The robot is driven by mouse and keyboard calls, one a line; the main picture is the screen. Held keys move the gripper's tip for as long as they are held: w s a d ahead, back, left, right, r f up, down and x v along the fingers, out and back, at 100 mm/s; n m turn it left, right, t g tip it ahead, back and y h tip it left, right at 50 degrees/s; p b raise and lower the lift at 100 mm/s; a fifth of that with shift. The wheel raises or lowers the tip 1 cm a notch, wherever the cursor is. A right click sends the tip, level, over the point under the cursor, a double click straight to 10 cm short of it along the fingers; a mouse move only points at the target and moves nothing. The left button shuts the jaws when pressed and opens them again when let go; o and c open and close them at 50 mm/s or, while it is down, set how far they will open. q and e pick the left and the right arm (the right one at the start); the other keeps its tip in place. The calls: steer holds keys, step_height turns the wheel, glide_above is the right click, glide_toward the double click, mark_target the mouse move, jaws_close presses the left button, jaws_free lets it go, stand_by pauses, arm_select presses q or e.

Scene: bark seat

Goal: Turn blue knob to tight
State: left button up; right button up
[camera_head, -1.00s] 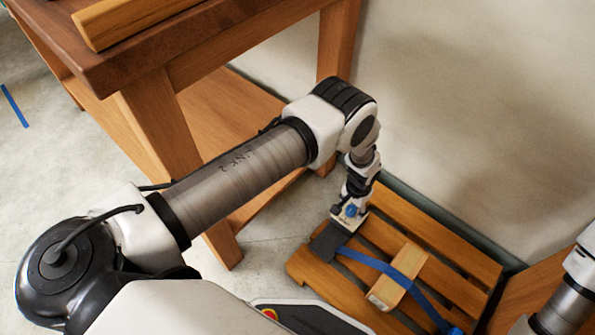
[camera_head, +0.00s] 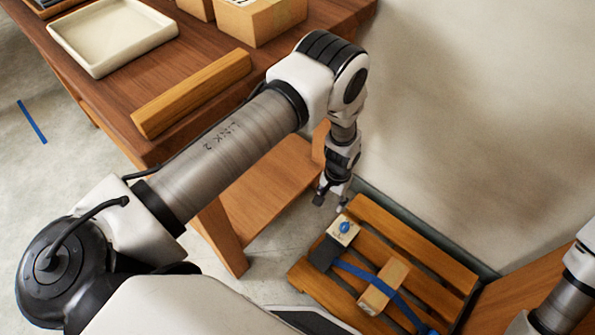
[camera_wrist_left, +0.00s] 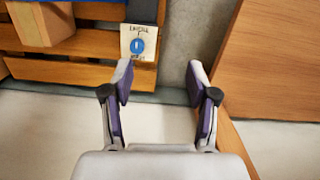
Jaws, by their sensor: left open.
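The blue knob (camera_head: 345,227) sits on a small pale plate (camera_head: 337,240) at the upper left corner of the slatted wooden seat. In the left wrist view the knob (camera_wrist_left: 138,46) is an upright blue oval on the plate, with lettering above and below it. My left gripper (camera_head: 330,199) is open and empty, apart from the knob, on the wall side of it. In the left wrist view its fingers (camera_wrist_left: 160,80) are spread, below and to the right of the knob. My right gripper is not visible; only part of that arm shows at the right edge.
A blue strap (camera_head: 360,272) runs from a dark block over a wooden block (camera_head: 384,285) on the slatted seat (camera_head: 430,290). A wooden table (camera_head: 130,90) stands at the left with a cream tray (camera_head: 110,35) on it. The wall is close behind the seat.

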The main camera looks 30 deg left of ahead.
arm_select(q)
steer(key=s+a+r+n+g+p, duration=0.1)
steer(key=s+a+r+p, duration=0.4)
steer(key=s+r+p, duration=0.3)
steer(key=shift+s+r+p, duration=0.3)
steer(key=shift+s+r, duration=0.4)
steer(key=shift+s, duration=0.3)
steer(key=shift+a, duration=0.1)
